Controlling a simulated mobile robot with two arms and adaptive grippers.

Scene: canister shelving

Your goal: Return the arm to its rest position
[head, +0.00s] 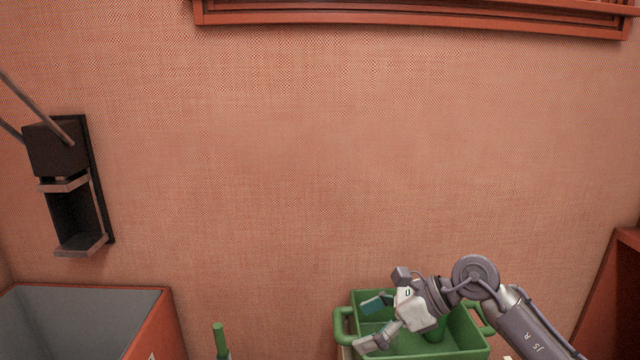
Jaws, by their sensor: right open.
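My right arm comes in from the lower right, with a grey forearm and a round joint. My right gripper (372,324) is open over the left part of a green crate (466,345), its fingers pointing left. I see nothing held between its fingers. A green item (437,332) shows in the crate, partly hidden behind the gripper and wrist; I cannot tell what it is. My left arm and gripper are not in view.
A red box with a grey inside (75,310) stands at lower left. A green bottle neck (219,338) rises between box and crate. A black wall fixture (75,185) hangs at left. A red-brown cabinet side (612,300) is at right. The wall's middle is bare.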

